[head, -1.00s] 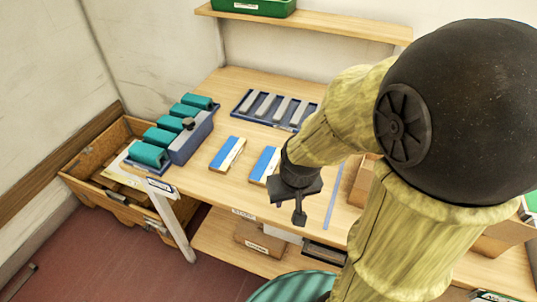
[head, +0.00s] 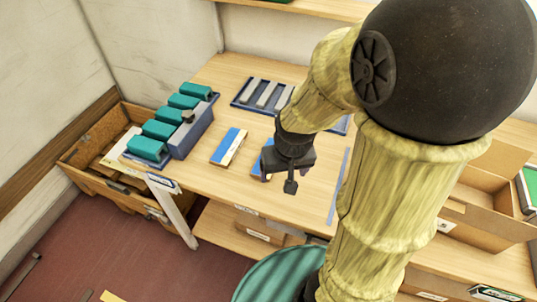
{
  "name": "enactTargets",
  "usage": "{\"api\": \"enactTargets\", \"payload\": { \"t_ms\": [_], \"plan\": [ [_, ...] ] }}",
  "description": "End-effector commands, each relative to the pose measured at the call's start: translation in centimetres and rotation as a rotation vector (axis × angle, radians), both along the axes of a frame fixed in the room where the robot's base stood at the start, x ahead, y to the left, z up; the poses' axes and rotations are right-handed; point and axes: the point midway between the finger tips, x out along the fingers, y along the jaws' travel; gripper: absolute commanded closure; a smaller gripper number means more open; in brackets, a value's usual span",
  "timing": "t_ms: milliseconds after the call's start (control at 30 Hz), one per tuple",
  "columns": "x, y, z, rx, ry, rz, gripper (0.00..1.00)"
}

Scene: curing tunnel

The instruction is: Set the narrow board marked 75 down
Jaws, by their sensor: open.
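Two flat blue-and-white boards with tan edges lie on the wooden table. The left board (head: 228,146) is fully visible; the right board (head: 263,160) is mostly hidden behind my gripper. I cannot read a 75 on either, nor tell which is narrower. My gripper (head: 290,186) points down in front of the right board, with its jaws open. I see no board held in it. Its height above the table, and whether it touches the right board, are unclear.
A blue holder (head: 190,137) with several teal blocks stands at the table's left. A dark blue rack (head: 241,101) with grey bars lies behind. A blue strip (head: 339,186) marks the table right of my gripper. Cardboard boxes (head: 488,188) are at right, a wooden crate (head: 75,158) at left.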

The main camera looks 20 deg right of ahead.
Motion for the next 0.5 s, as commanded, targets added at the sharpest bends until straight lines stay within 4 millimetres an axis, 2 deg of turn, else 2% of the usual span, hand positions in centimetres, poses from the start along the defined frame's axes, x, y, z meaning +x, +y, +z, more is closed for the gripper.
{"api": "enactTargets", "payload": {
  "t_ms": [33,100,500],
  "plan": [
    [0.7,0.0,1.7,0.01,0.017,-0.028,0.2],
    [1.8,0.0,2.9,0.025,0.042,-0.08,0.2],
    [8.6,0.3,8.5,0.062,0.17,-0.391,0.2]
  ]
}}
